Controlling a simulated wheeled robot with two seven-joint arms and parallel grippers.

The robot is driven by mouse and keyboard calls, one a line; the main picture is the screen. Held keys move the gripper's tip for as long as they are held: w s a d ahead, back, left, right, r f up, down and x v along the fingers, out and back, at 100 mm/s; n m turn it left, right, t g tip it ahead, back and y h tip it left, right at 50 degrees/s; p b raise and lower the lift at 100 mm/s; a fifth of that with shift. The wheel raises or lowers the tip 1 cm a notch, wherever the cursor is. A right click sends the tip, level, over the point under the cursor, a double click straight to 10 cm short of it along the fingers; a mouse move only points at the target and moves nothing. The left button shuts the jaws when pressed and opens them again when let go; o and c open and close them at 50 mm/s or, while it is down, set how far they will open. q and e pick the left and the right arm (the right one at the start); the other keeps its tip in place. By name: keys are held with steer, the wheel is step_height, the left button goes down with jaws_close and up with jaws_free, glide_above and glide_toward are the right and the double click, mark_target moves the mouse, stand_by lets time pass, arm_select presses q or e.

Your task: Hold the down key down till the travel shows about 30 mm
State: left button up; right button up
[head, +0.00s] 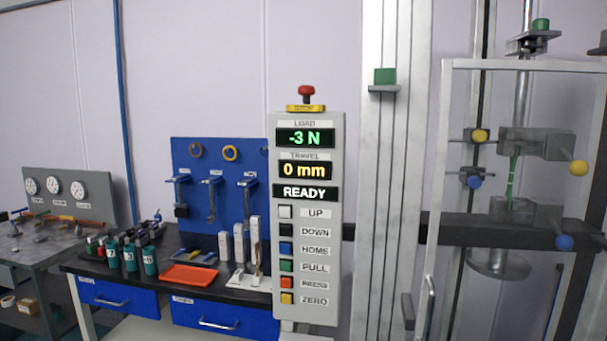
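The grey control panel (337,240) stands in the middle of the head view. Its travel display (305,170) reads 0 mm in yellow, the load display (305,138) reads -3 N in green, and the status line (305,192) reads READY. The down key (286,230) is the dark key beside the DOWN label, below the white UP key (286,212) and above the blue HOME key (286,248). Neither of my grippers shows in this view.
A red stop button (306,91) tops the panel. To the right stands the test frame with a clear guard door (432,200) and a green specimen (512,175) between grips. At left, a bench holds bottles (130,255) and an orange tray (190,276).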

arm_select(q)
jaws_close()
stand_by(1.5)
